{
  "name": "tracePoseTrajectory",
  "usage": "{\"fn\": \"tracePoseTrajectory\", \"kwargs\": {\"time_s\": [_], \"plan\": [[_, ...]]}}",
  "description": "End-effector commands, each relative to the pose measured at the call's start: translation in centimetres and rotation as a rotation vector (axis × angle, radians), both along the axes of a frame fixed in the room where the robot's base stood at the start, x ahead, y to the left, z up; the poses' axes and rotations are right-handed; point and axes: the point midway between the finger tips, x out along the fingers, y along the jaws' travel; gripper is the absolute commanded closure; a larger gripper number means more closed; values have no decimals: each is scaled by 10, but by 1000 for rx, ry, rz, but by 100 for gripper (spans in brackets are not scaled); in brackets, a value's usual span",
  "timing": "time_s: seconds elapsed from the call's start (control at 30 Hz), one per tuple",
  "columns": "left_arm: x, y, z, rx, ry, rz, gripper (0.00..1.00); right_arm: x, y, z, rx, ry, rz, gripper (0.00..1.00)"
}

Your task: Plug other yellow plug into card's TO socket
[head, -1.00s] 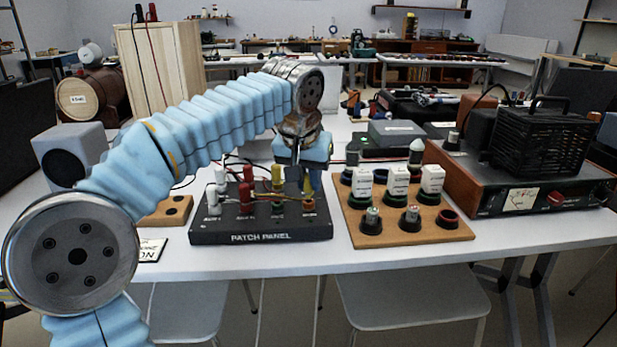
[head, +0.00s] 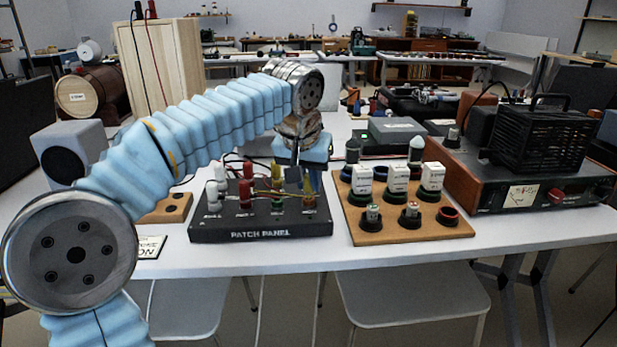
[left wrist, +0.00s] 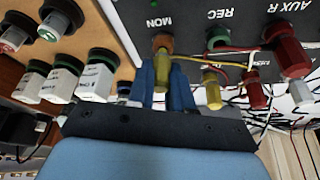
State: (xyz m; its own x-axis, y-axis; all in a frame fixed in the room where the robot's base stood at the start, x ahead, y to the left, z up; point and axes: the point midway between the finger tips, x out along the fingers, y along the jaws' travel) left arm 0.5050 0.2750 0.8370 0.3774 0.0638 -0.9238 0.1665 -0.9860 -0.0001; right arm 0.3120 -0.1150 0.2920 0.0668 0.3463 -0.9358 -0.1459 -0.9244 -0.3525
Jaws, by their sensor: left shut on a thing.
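The black patch panel (head: 262,229) stands on the white table with coloured plugs and cables on it. My left gripper (left wrist: 167,88) is shut on a yellow plug (left wrist: 163,70), whose tip is at the orange-ringed MON socket (left wrist: 162,42). I cannot tell how deep it sits. In the head view my left gripper (head: 294,176) is over the panel's right end. A second yellow plug (left wrist: 212,92) stands in line with the REC label, beside a red plug (left wrist: 254,90). The card (head: 150,246) lies left of the panel, its text partly hidden by my arm. My right gripper is not in view.
A wooden board (head: 405,230) with white-labelled tubes and round sockets stands close right of the panel. An amplifier (head: 530,180) is at the far right. A wooden block (head: 168,209) with holes is left of the panel. The table's front edge is clear.

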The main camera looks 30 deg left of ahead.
Motion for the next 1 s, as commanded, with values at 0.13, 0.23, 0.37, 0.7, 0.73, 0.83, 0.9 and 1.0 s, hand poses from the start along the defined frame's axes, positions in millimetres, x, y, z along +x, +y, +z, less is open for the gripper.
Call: {"fn": "tracePoseTrajectory", "kwargs": {"time_s": [0.13, 0.23, 0.37, 0.7, 0.73, 0.83, 0.9, 1.0], "plan": [[0, 0, -3, 0, 0, 0, 100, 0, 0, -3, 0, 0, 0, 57], [0, 0, -6, 0, 1, 0, 100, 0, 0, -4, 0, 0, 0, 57], [0, 0, -8, 0, 1, 0, 100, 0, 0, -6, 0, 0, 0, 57], [0, 0, -10, 0, 1, 0, 57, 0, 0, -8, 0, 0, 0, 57], [0, 0, -10, 0, 1, 0, 53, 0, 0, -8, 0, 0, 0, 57], [0, 0, -10, 0, 0, 0, 51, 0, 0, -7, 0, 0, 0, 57], [0, 0, -10, 0, 0, 0, 51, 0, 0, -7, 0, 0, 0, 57], [0, 0, -10, 0, 0, 0, 51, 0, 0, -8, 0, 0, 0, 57]]}}
